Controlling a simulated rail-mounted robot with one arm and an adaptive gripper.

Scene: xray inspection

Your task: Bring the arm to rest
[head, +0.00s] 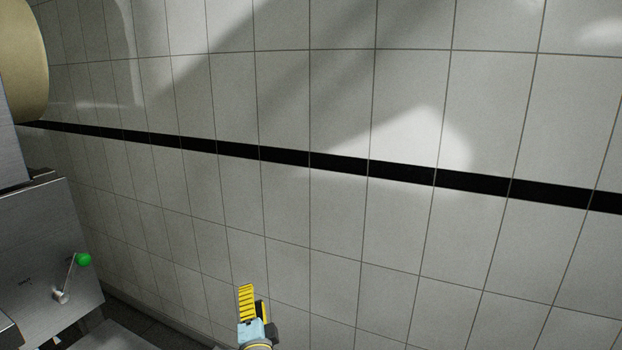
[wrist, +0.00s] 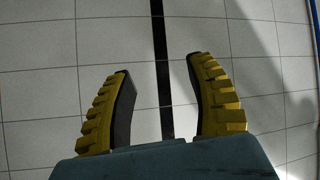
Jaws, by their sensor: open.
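My gripper (head: 247,303) shows at the bottom of the head view, with a yellow ribbed finger pointing up in front of the tiled wall. In the wrist view my gripper (wrist: 160,85) has its two yellow and black fingers spread well apart. Nothing is between them; only wall tiles and a black stripe show behind. The gripper is open and empty. Most of my arm is below the head view's edge and hidden.
A tiled wall (head: 300,210) with a black stripe (head: 400,178) fills most of the head view. At the left stands a metal machine (head: 35,240) with a green-knobbed lever (head: 84,259) and a rounded beige part (head: 22,60) above. The space around my gripper looks clear.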

